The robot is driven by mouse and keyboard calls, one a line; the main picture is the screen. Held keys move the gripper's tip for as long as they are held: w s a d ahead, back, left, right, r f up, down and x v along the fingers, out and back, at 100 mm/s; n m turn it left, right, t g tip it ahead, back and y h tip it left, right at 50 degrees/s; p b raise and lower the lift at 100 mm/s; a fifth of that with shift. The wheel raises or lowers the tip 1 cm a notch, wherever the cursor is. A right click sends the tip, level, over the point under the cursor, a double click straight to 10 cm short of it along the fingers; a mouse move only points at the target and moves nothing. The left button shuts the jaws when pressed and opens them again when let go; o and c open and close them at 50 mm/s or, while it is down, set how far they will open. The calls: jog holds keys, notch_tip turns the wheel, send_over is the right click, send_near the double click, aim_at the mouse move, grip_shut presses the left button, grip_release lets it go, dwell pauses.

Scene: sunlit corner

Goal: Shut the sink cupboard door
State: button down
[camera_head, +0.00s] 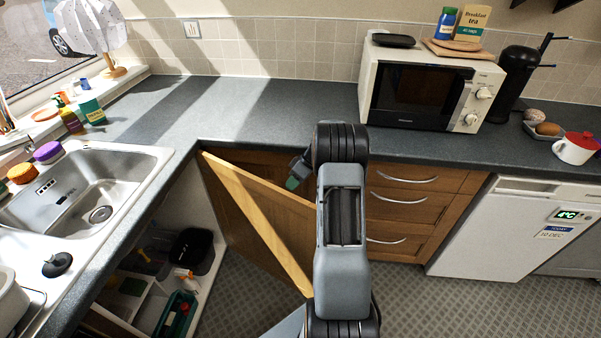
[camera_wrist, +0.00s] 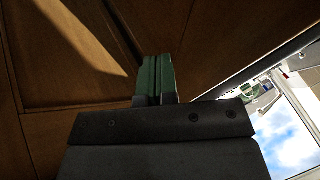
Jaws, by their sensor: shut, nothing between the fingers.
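The sink cupboard door (camera_head: 259,216) is a wooden panel standing wide open, seen mostly along its top edge, to the left of my arm. The open sink cupboard (camera_head: 150,285) shows under the worktop at the left, with items inside. My gripper (camera_head: 292,183) is shut and empty, low near the door's far side and the corner units; my arm hides part of it. In the wrist view, the green fingertips (camera_wrist: 157,72) are together in front of brown wooden panelling (camera_wrist: 75,60). I cannot tell whether they touch it.
The metal sink (camera_head: 95,195) and dark worktop (camera_head: 225,115) lie above the cupboard. Drawers (camera_head: 405,205) and a white fridge (camera_head: 485,230) stand at the right. Bins and a green crate (camera_head: 176,315) sit inside the cupboard. Patterned floor (camera_head: 235,300) is clear before the door.

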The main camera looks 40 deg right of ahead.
jog(key=shift+s+a+r+p, duration=0.1)
jog(key=shift+s+a, duration=0.15)
jog(key=shift+a, duration=0.35)
jog(key=shift+s+a+f+p, duration=0.15)
jog(key=shift+s+a, duration=0.15)
jog(key=shift+a, duration=0.3)
jog(key=shift+s+a+r+p, duration=0.15)
jog(key=shift+s+a, duration=0.1)
jog(key=shift+a, duration=0.35)
